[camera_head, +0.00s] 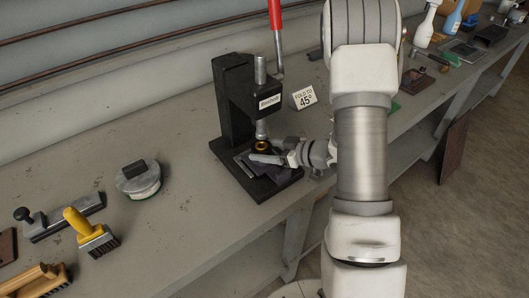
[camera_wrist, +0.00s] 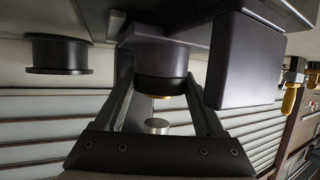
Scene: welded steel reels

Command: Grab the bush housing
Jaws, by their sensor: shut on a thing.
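The bush housing (camera_wrist: 162,62) is a dark cylinder with a brass-coloured ring at one end. In the wrist view it sits between the two fingers of my gripper (camera_wrist: 160,84), which is shut on it. In the head view the brass ring of the housing (camera_head: 261,146) shows just below the silver ram (camera_head: 261,128) of a black bench press (camera_head: 232,100). My gripper (camera_head: 268,158) reaches in from the right, low over the press base (camera_head: 262,187). Its fingers hide most of the housing there. The wrist view looks upside down, with the ram end (camera_wrist: 157,126) below the ring.
The press column and raised red lever (camera_head: 276,30) stand close to my gripper. A fold sign (camera_head: 304,97) is behind it. A round tin (camera_head: 138,180), a yellow-handled brush (camera_head: 91,234) and a wooden brush (camera_head: 36,280) lie left. Bench between tin and press is clear.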

